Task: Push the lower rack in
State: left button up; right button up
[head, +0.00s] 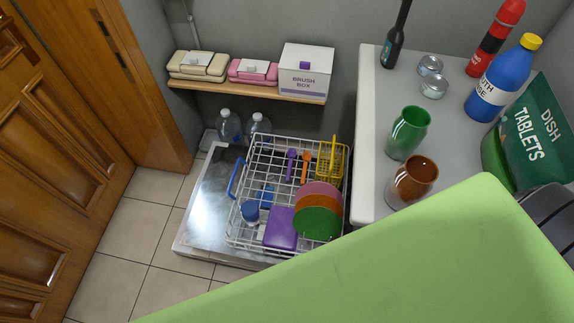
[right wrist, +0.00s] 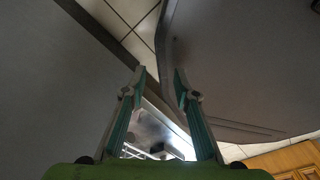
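The white wire lower rack (head: 240,238) is pulled out over the open dishwasher door (head: 203,215). It has a blue handle (head: 233,180) on its left side. It holds several plates (head: 318,223), a purple box-like item (head: 281,229), a blue-lidded container (head: 251,211), purple and orange utensils and a yellow basket (head: 329,162). My right gripper (right wrist: 158,82) shows in the right wrist view with its two fingers apart and nothing between them. A bright metallic surface and some white wires show beyond its fingers. Neither gripper shows in the head view.
A white counter (head: 367,130) on the right carries a green cup (head: 408,132), a brown cup (head: 412,181), bottles and a tablets bag (head: 530,135). A shelf (head: 245,94) holds boxes. Two clear bottles (head: 229,125) stand behind the door. Tiled floor lies free at left.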

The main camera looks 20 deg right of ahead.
aim_at(265, 148)
jog(key=i+j+z, duration=0.15)
jog(key=j+z, duration=0.15)
jog(key=z, duration=0.15)
jog(key=j+z, duration=0.35)
jog(key=z, duration=0.15)
jog(key=i+j+z, duration=0.1)
jog(key=j+z, duration=0.65)
jog(key=z, duration=0.2)
jog(key=k+j, duration=0.1)
jog(key=j, duration=0.3)
jog(key=k+j+z, duration=0.1)
jog(key=j, duration=0.3)
jog(key=k+j, duration=0.15)
jog(key=j, duration=0.25)
jog(key=k+j+z, duration=0.1)
jog(key=j, duration=0.3)
